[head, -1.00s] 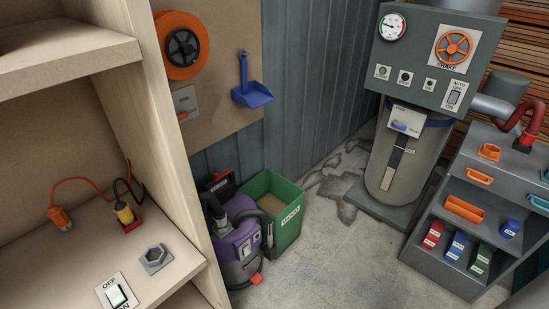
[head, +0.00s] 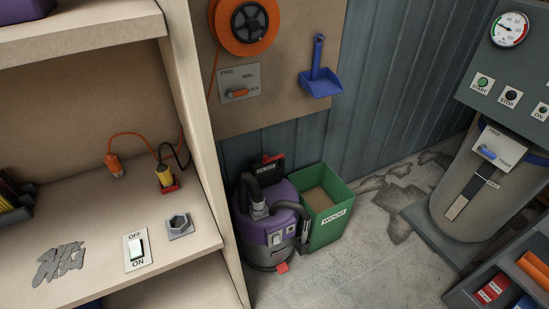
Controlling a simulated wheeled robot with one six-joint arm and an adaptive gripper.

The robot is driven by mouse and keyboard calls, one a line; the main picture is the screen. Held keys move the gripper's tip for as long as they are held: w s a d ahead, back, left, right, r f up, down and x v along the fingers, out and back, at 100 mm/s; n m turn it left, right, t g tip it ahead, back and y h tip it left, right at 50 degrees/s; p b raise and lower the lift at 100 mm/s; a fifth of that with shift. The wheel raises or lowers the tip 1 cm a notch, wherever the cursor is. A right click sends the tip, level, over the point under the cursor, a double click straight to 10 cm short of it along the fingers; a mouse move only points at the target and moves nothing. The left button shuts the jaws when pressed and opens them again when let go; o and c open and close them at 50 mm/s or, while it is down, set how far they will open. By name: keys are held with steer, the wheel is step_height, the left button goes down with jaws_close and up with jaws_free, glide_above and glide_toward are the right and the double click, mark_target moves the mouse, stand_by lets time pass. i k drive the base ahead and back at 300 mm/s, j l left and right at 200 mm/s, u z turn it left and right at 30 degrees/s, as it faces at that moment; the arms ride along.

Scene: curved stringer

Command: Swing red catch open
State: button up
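The vacuum stands on the floor between the wooden shelf and a green bin. Its black hose curves over its top and down its right side. A black and red item (head: 268,165) shows just behind the vacuum. My gripper is not in view.
The green bin (head: 322,232) marked WOOD touches or nearly touches the vacuum's right side. The wooden shelf (head: 208,150) stands close on the left, with a switch (head: 137,249) on it. A grey drum (head: 480,190) stands at right. The concrete floor (head: 365,265) between is clear.

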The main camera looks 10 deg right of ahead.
mark_target(265, 160)
steer(key=i+l, duration=1.1)
